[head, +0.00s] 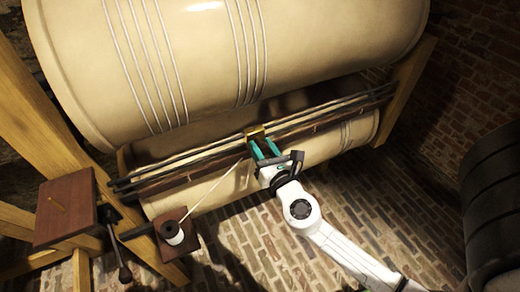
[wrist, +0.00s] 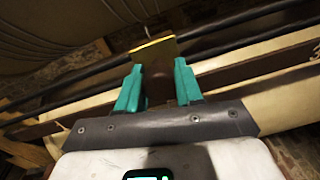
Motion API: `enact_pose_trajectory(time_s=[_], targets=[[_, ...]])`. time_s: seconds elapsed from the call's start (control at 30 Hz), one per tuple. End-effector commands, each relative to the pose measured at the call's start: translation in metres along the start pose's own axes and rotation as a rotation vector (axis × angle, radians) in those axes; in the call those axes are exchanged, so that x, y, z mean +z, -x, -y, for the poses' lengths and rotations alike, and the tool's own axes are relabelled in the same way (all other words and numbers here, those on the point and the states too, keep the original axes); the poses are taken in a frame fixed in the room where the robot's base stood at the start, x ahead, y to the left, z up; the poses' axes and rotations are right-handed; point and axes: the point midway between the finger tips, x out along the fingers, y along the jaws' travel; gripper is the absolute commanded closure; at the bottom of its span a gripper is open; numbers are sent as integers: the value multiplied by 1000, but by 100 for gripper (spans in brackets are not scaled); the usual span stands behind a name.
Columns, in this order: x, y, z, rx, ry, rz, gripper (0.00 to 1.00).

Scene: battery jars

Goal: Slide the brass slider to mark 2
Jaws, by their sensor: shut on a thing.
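In the wrist view my gripper (wrist: 158,84) is shut on the slider's dark knob, which shows between the fingers. A dark mark, perhaps a numeral, is cut off at the wrist view's right edge. Mark 2 cannot be made out.
The cream cylinder (head: 300,40) rises above the rails. A pale cord runs from near the slider to a spool (head: 172,232) on a wooden block. A brown box (head: 65,207) stands left. Dark ribbed cylinders (head: 490,205) stand right. Brick floor lies in front.

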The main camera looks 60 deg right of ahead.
Motion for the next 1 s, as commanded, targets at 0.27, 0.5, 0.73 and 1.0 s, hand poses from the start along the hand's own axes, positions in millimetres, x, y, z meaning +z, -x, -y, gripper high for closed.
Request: enact_pose_trajectory(time_s=[0.27,0.5,0.73,1.0], targets=[[0,0,0,-1,0,-1,44],[0,0,0,-1,0,0,40],[-2,14,0,1,1,-2,40],[-3,62,1,0,2,-3,40]])
